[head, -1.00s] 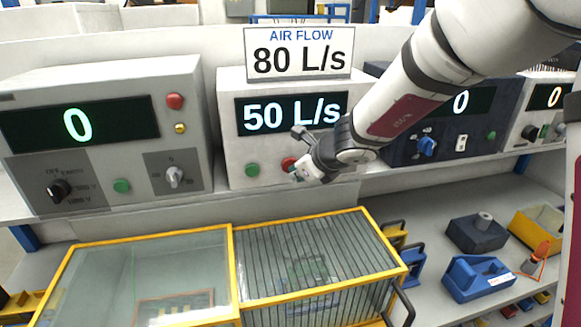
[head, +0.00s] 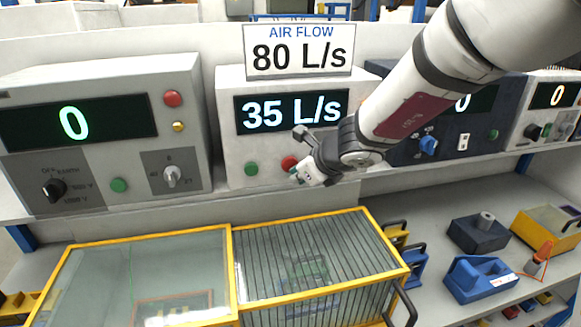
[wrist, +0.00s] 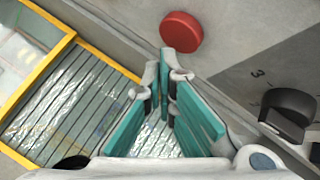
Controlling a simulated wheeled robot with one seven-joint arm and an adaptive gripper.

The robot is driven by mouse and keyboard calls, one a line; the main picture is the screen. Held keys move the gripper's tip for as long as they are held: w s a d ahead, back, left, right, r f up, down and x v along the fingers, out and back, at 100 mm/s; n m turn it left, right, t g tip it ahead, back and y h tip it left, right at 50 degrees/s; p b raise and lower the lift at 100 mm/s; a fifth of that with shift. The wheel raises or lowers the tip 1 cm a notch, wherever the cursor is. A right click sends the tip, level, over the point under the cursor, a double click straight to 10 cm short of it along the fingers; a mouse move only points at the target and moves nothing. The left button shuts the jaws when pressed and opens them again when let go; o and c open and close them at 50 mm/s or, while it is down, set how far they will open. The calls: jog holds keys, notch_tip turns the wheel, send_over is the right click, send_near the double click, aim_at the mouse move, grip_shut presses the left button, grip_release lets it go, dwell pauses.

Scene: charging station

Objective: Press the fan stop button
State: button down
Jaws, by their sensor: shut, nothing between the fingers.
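The red stop button (head: 288,163) is on the front of the middle white unit (head: 228,132), whose display (head: 292,111) reads 35 L/s. My gripper (head: 304,177) is just right of and below this button in the head view and partly covers its right side. In the wrist view the red button (wrist: 181,30) lies just beyond the tips of my shut, empty teal-padded fingers (wrist: 172,62). A small gap seems to show between them in the picture. I cannot tell the depth exactly. A green button (head: 251,169) is left of the red one.
A sign (head: 298,50) reading AIR FLOW 80 L/s stands on the unit. A left unit (head: 105,178) has its own red button (head: 172,98). A black knob (wrist: 288,104) is right of my fingers. A yellow-framed glass case (head: 232,270) stands below.

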jog(key=shift+s+d+b, duration=0.25)
jog(key=shift+s, duration=0.55)
jog(key=shift+s+d+b, duration=0.2)
jog(key=shift+s+b, duration=0.05)
jog(key=shift+s, duration=0.6)
jog(key=shift+s+d+b, duration=0.25)
jog(key=shift+s, duration=0.55)
jog(key=s+d+r+n+y, duration=0.1)
jog(key=s+d+r+n, duration=0.2)
jog(key=s+r+n, duration=0.9)
jog(key=s+d+f+n+g+h, duration=0.2)
jog(key=s+d+n+h, duration=0.4)
jog(key=s+d+n, duration=0.7)
jog(key=d+f, duration=0.1)
jog(key=d, duration=0.1)
jog(key=shift+d, duration=0.3)
